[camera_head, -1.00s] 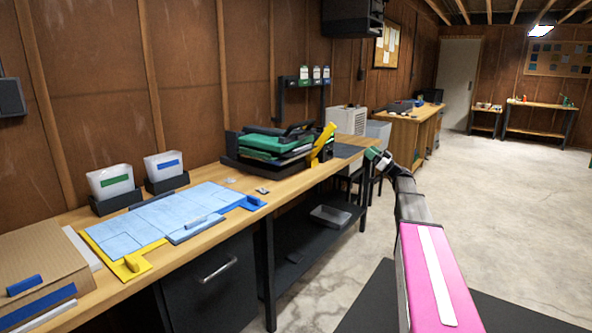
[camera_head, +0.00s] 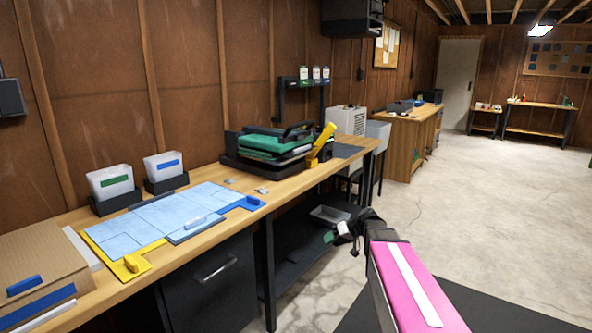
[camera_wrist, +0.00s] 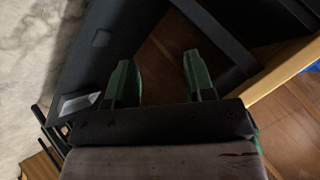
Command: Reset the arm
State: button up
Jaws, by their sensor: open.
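My gripper (camera_head: 333,236) is at the end of my arm, low beside the front edge of the workbench, in front of the dark lower shelf. In the wrist view its two green fingers (camera_wrist: 157,80) stand apart with nothing between them. My pink and dark arm reaches up from the bottom right of the head view.
The wooden workbench (camera_head: 205,252) runs along the left wall. It bears a blue mat (camera_head: 150,219), two labelled bins and a black and green press (camera_head: 268,146). A grey tray (camera_head: 328,214) lies on the lower shelf (camera_head: 296,250). The concrete floor (camera_head: 500,215) at right is open.

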jog(key=s+d+f+m+g+h, duration=0.1)
jog(key=s+f+h, duration=0.3)
jog(key=s, duration=0.5)
jog(key=s+d+f+m+g+h, duration=0.1)
jog(key=s+d+f+m+h, duration=0.2)
jog(key=s, duration=0.7)
jog(key=shift+f+g+h, duration=0.4)
jog(key=shift+f+h, duration=0.1)
jog(key=shift+h, duration=0.6)
